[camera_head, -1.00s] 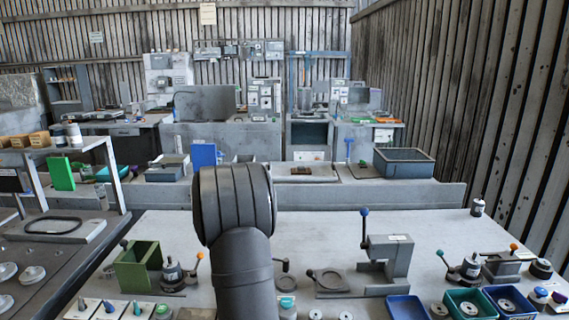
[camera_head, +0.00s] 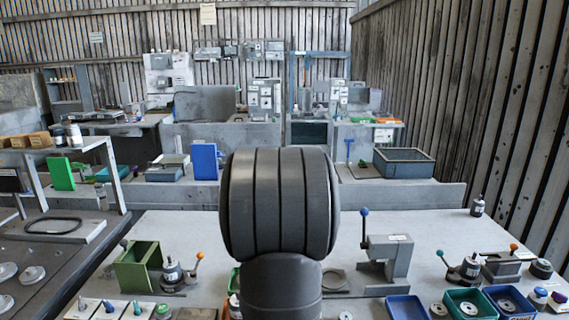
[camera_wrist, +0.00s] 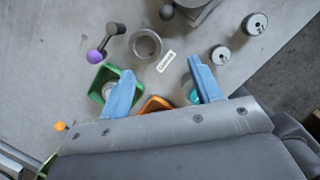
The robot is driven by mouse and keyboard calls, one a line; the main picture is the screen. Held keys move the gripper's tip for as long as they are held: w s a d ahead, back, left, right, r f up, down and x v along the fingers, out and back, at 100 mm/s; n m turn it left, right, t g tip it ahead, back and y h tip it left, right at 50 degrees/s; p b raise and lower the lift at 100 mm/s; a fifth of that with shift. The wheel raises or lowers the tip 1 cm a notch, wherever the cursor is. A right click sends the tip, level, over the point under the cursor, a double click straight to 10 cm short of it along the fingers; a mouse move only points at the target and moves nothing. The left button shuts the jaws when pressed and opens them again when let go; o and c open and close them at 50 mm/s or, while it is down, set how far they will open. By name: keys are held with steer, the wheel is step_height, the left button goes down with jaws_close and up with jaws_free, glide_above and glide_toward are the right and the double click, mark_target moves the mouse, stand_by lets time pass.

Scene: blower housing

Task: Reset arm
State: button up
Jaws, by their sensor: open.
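My gripper (camera_wrist: 164,92) shows in the wrist view with its two blue fingers spread apart and nothing between them. It is above the table, over a green tray (camera_wrist: 98,84) and an orange container (camera_wrist: 154,104); the left finger partly covers the green tray. In the head view my dark arm stands in the middle of the picture and hides part of the table behind it. The gripper itself cannot be seen there.
The grey table (camera_head: 440,228) holds a green box (camera_head: 137,267), a press with a blue-knobbed lever (camera_head: 390,256), a blue tray (camera_head: 406,308) and several small fixtures. The wrist view shows a ring (camera_wrist: 145,45) and a purple-knobbed lever (camera_wrist: 97,55) near the gripper.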

steer(key=s+d+r+m+g+h, duration=0.15)
steer(key=d+m, duration=0.25)
steer(key=d, duration=0.6)
steer(key=s+d+m, duration=0.3)
steer(key=d+m, duration=0.1)
steer(key=d, duration=0.7)
steer(key=shift+w+a+f, duration=0.7)
steer(key=shift+w+a, duration=0.15)
steer(key=shift+w, duration=0.05)
steer(key=shift+w+a+f, duration=0.65)
steer(key=shift+w+a, duration=0.15)
steer(key=shift+w, duration=0.05)
steer(key=s+d+r, duration=0.3)
steer(key=w+a+n, duration=0.2)
steer(key=a+n, duration=0.1)
steer(key=a, duration=0.4)
steer(key=w+a+f+n+t+y, duration=0.1)
steer(key=a+n, duration=0.1)
steer(key=a, duration=0.6)
steer(key=shift+w+f+n, duration=0.2)
steer(key=shift+w+n, duration=0.15)
steer(key=shift+n, duration=0.05)
steer(key=shift+d, duration=0.15)
